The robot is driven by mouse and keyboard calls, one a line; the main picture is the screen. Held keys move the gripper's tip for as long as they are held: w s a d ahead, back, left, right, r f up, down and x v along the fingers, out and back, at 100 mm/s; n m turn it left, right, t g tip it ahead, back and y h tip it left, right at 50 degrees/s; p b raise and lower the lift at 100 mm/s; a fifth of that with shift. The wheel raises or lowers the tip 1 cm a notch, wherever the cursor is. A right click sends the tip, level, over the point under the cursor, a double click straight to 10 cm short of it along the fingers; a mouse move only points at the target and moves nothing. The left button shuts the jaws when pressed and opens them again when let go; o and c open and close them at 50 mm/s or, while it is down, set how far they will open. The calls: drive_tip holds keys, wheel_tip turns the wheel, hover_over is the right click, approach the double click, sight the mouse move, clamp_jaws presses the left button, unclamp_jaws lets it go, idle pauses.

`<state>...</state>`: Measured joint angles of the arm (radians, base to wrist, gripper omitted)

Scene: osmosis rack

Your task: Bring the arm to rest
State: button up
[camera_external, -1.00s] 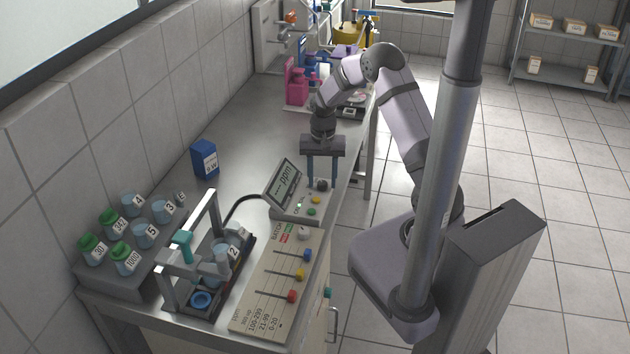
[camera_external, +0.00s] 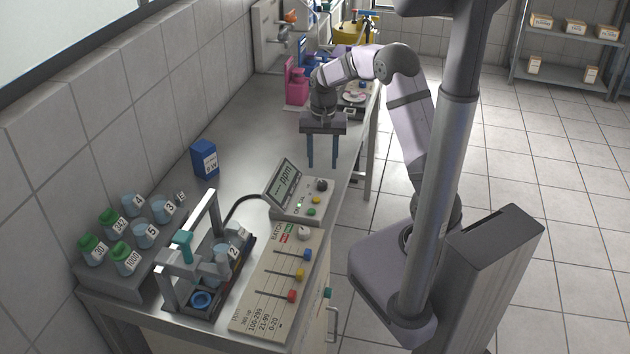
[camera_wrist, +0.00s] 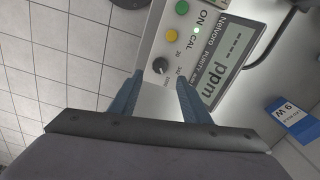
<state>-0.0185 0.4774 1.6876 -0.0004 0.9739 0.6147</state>
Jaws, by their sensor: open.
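My gripper (camera_external: 322,165) is open and empty, its two blue fingers pointing down above the bench behind the ppm meter. In the wrist view my gripper (camera_wrist: 158,80) shows its fingers apart, with the meter's dark knob (camera_wrist: 160,66) seen beyond the gap between them. The ppm meter (camera_external: 296,194) stands on the bench with its screen tilted up and reading dashes. It also shows in the wrist view (camera_wrist: 212,50), with a green light lit beside ON. Nothing is between the fingers.
A rack (camera_external: 122,277) of several labelled cups stands at the left front. A metal-framed holder (camera_external: 168,290) with cups and a panel of coloured sliders (camera_external: 266,310) are at the front. A blue box (camera_external: 205,158) stands near the wall. Pink and blue equipment (camera_external: 297,84) is behind the arm.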

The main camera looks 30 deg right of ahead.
drive_tip(key=shift+w+f+n+t, duration=0.1)
drive_tip(key=shift+w+n+t, duration=0.3)
drive_tip(key=shift+n, duration=0.8)
drive_tip(key=s+f+n+g, duration=0.1)
drive_tip(key=s+f+n, duration=0.1)
drive_tip(key=s+f, duration=0.2)
drive_tip(key=shift+s, duration=0.1)
drive_tip(key=s+r+n, duration=0.2)
drive_tip(key=s+r, duration=0.1)
drive_tip(key=s, duration=1.5)
drive_tip(key=shift+s+d, duration=0.25)
drive_tip(key=shift+d, duration=0.15)
drive_tip(key=shift+c, duration=0.5)
idle(0.7)
